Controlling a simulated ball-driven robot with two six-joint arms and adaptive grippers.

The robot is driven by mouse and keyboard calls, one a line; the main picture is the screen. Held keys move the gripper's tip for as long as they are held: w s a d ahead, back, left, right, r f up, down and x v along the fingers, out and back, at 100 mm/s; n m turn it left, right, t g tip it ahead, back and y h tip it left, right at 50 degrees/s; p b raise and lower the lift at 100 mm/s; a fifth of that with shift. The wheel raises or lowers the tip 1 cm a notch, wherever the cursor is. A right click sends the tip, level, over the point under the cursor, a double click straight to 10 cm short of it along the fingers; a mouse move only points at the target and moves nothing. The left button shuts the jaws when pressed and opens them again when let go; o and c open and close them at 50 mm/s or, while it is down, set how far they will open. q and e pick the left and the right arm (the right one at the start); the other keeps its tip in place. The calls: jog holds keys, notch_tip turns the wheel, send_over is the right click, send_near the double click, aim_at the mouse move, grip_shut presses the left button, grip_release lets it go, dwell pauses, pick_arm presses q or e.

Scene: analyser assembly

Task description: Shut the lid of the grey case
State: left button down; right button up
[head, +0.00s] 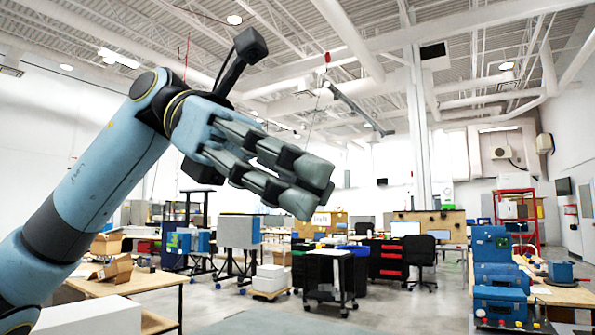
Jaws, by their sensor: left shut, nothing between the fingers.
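My left gripper (317,188) is raised high in the head view, coming in from the left, with its dark-padded fingers together and nothing between them. It is in the air, apart from every table and box. I cannot make out the grey case or its lid in this view. My right gripper is not in view.
A wooden table (165,281) at lower left bears brown cardboard boxes (110,268) and a white box (88,319). Blue units (500,283) stand on a bench at right. A black cart (330,272) stands mid-room. Grey floor (405,308) in front is clear.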

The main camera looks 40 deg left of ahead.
pick_arm(q)
jog(key=v, duration=0.7)
jog(key=shift+a, duration=0.25)
jog(key=shift+r, duration=0.1)
